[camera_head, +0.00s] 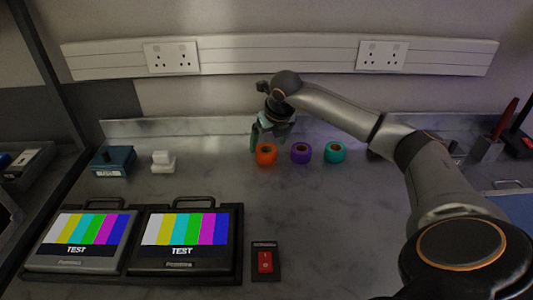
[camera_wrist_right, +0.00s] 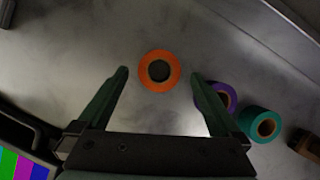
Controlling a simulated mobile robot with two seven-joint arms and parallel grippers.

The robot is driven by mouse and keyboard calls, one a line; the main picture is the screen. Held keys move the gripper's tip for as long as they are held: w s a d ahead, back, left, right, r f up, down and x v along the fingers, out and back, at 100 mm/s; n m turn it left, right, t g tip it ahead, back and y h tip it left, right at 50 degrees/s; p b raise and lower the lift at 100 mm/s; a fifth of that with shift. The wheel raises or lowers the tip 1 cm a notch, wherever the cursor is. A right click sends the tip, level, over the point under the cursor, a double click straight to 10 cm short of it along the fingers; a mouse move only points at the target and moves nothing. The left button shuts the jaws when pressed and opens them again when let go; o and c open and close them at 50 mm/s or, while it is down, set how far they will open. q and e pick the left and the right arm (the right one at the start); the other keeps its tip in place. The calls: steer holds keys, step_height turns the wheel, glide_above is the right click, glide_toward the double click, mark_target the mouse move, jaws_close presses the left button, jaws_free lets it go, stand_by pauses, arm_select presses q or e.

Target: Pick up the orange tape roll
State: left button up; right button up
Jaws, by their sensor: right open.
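The orange tape roll (camera_head: 266,154) stands on the grey marbled bench, leftmost in a row of three rolls in the head view. It also shows in the right wrist view (camera_wrist_right: 174,70), where its round top and dark centre hole are visible. My right gripper (camera_head: 262,140) is just behind and above the orange roll in the head view. In the right wrist view its fingers (camera_wrist_right: 158,75) are spread wide, with the roll between and slightly beyond the tips, not gripped. My left gripper is not in view.
A purple roll (camera_head: 301,153) and a teal roll (camera_head: 335,152) stand to the right of the orange one. A blue box (camera_head: 114,161) and a white object (camera_head: 163,162) sit to the left. Two test monitors (camera_head: 185,235) and a red switch (camera_head: 265,261) are nearer.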

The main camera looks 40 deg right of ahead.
mark_target(266, 149)
steer(key=x, duration=0.4)
steer(key=c, duration=1.3)
steer(key=shift+c, duration=0.3)
steer(key=shift+r, duration=0.1)
